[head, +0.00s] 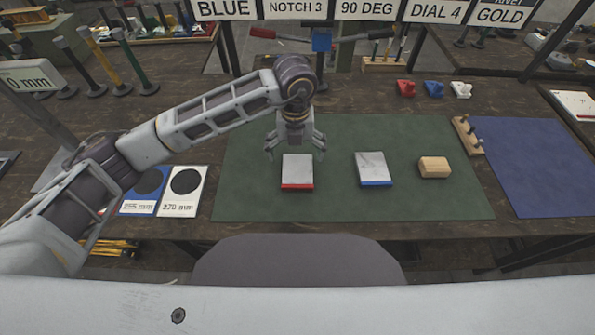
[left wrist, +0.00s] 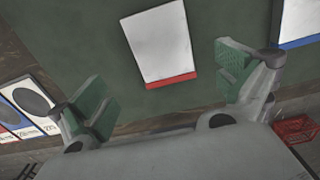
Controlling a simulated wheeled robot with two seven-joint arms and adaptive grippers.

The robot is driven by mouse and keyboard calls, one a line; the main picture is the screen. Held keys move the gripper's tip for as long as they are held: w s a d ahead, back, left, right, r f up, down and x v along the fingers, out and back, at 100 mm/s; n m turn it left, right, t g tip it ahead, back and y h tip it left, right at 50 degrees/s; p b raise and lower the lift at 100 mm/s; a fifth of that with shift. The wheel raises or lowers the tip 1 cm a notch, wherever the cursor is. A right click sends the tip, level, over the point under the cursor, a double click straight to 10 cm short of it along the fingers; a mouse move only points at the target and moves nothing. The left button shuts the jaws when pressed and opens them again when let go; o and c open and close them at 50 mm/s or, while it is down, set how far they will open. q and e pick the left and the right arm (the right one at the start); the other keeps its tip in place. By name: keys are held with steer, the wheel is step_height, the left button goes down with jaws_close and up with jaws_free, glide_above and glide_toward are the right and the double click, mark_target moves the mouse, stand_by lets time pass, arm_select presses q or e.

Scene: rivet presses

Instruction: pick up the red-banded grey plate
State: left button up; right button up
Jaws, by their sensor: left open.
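The red-banded grey plate (head: 297,170) lies flat on the green mat (head: 245,195), its red band along the near edge. My left gripper (head: 296,152) is open and empty, above and just behind the plate in the head view. In the left wrist view the plate (left wrist: 160,42) shows between and beyond the two green-padded fingers of my left gripper (left wrist: 165,85), apart from both. My right gripper is in neither view.
A blue-banded grey plate (head: 374,167) and a wooden block (head: 434,167) lie to the right on the mat. A wooden peg rack (head: 466,135) stands at the mat's right edge. Two black-disc cards (head: 182,192) lie left. The mat's front is clear.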

mark_target(298, 169)
arm_select(q)
steer(key=shift+f, duration=1.35)
steer(key=shift+w+d+f, duration=0.15)
steer(key=shift+f, duration=1.15)
steer(key=shift+w+d+f, duration=0.1)
steer(key=shift+f, duration=1.2)
steer(key=shift+r, duration=0.1)
steer(key=c, duration=1.5)
steer(key=shift+r, duration=0.15)
steer(key=shift+r, duration=4.85)
